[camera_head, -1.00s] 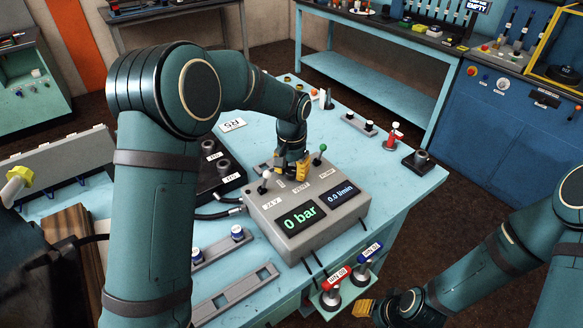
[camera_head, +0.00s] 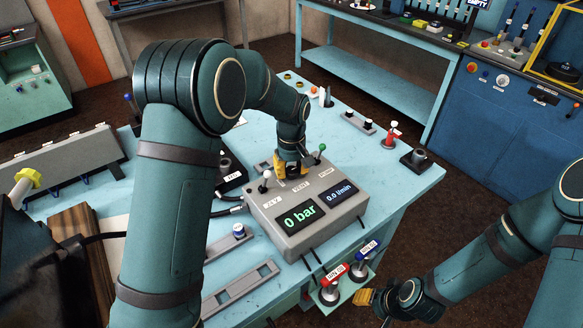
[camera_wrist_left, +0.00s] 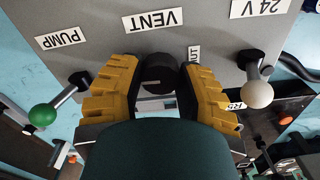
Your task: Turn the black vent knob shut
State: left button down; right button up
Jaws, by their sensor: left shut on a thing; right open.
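The box displays read 0 bar (camera_head: 299,217) and 0.0 l/min (camera_head: 343,192). My right gripper (camera_head: 364,297) is open and empty at the lower right, beside the small shelf.
A white-tipped lever (camera_wrist_left: 257,94) and a green-tipped lever (camera_wrist_left: 43,115) flank the knob closely. Red and blue tagged fittings (camera_head: 331,284) stand on a small shelf at the table's front. The table's right part (camera_head: 385,185) is mostly clear.

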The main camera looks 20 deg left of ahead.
pick_arm(q)
jog(key=shift+w+a+n, duration=0.1)
jog(key=shift+n, duration=0.3)
jog(key=c, duration=0.5)
grip_release()
